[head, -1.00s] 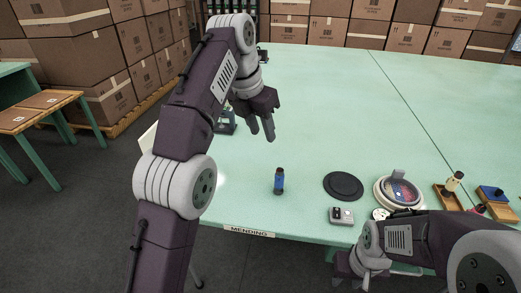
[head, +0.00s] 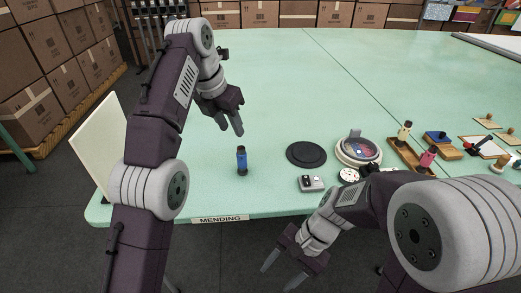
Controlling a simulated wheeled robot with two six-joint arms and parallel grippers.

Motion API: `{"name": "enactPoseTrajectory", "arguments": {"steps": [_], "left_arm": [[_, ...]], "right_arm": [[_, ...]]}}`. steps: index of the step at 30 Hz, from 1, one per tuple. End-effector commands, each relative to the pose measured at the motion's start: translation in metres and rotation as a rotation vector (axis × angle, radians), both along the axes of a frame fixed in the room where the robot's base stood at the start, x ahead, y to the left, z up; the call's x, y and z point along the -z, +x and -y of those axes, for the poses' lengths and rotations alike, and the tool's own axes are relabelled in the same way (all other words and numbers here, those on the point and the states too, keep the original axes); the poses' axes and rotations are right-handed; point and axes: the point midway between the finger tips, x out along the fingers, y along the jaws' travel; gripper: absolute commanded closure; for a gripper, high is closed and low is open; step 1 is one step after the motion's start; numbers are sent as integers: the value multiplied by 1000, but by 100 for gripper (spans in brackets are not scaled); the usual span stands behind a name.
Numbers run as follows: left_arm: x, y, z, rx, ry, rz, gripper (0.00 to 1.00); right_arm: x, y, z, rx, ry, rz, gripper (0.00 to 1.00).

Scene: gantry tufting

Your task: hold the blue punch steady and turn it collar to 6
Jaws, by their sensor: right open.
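The blue punch (head: 242,161) stands upright on the green table near its front edge, with a dark top and a blue body. The numbers on its collar are too small to read. My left gripper (head: 232,127) hangs above the table, behind and slightly left of the punch, apart from it. Its two fingers point down with a gap between them, and it is empty. My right gripper (head: 283,274) is open and empty, low in front of the table's front edge, with its fingers pointing down and left.
A black disc (head: 306,154), a small grey device (head: 311,183) and a round white-rimmed dish (head: 358,150) lie right of the punch. A wooden tray (head: 405,155) and several tools stand further right. A "MENDING" label (head: 220,219) marks the front edge. The far table is clear.

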Motion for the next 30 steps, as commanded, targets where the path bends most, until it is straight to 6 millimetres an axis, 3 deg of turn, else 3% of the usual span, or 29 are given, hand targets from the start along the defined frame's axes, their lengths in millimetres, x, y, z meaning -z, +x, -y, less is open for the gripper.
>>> {"name": "enactPoseTrajectory", "arguments": {"steps": [3,7,11,15,18,21,26,30], "left_arm": [[0,0,0,0,0,0,64],[0,0,0,0,0,0,64],[0,0,0,0,0,0,64],[0,0,0,0,0,0,64],[0,0,0,0,0,0,64],[0,0,0,0,0,0,64],[0,0,0,0,0,0,64],[0,0,0,0,0,0,64]], "right_arm": [[-38,21,-55,294,271,-148,46],[-94,76,-92,602,605,-272,46],[-150,148,-87,872,937,-327,46],[-182,209,-49,1083,1185,-308,46],[-182,233,-23,1188,1254,-284,46],[-170,240,-9,1235,1250,-287,46],[-168,241,-4,1247,1249,-283,46],[-152,241,-4,1250,1245,-289,46]]}}
